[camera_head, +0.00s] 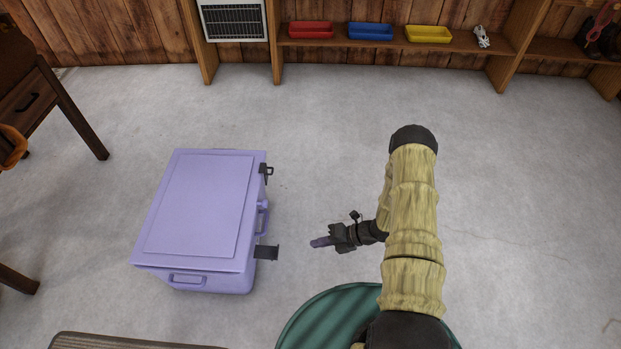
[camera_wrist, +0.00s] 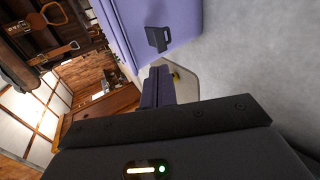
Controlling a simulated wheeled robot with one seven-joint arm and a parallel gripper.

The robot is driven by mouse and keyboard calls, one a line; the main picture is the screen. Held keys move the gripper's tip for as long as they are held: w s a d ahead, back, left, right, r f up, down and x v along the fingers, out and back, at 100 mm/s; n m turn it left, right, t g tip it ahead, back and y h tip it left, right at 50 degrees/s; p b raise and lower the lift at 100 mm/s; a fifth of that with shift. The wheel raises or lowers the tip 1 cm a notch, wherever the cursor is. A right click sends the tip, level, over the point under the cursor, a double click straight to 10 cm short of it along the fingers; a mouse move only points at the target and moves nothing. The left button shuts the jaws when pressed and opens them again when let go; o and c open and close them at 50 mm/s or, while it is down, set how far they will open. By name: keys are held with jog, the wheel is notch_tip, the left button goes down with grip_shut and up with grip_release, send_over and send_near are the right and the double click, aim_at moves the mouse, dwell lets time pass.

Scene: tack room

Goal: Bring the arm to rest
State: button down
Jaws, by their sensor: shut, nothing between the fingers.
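My arm (camera_head: 413,205) reaches forward over the floor in the head view, bent, with its end pointing left. My gripper (camera_head: 318,242) is shut and empty, held in the air to the right of a lilac lidded chest (camera_head: 198,205). A gap of bare floor shows between the fingertips and the chest. In the wrist view my gripper (camera_wrist: 160,85) shows its dark fingers together, and the lilac chest (camera_wrist: 180,18) with a dark latch (camera_wrist: 158,38) is beyond them.
A wooden shelf (camera_head: 350,44) at the back holds red (camera_head: 310,29), blue (camera_head: 370,31) and yellow (camera_head: 428,34) trays. A dark wooden table (camera_head: 72,105) stands at left. The floor (camera_head: 530,190) at right is clear.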

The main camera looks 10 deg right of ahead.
jog(key=w+d+r+m+t+h, duration=0.2)
jog(key=w+d+r+m+h, duration=0.25)
jog(key=w+r+m, duration=0.3)
jog(key=w+d+r+m+t+h, duration=0.1)
jog(key=d+r+m+h, duration=0.1)
jog(key=r+m+h, duration=0.3)
jog(key=w+d+r+m+h, duration=0.15)
jog(key=r+m, duration=0.25)
jog(key=r, duration=0.4)
jog(key=s+a+r+m+g+h, duration=0.1)
jog(key=s+a+r+m+g, duration=0.15)
jog(key=s+r+m, duration=1.55)
jog(key=w+r+p+v, duration=0.1)
jog(key=w+p+v, duration=0.2)
jog(key=p+v, duration=1.4)
jog(key=w+p+v, duration=0.4)
jog(key=p+v, duration=1.4)
jog(key=p, duration=0.3)
jog(key=shift+r, duration=0.55)
jog(key=shift+w+a+n, duration=0.1)
jog(key=shift+n, duration=0.15)
jog(key=shift+f, duration=0.1)
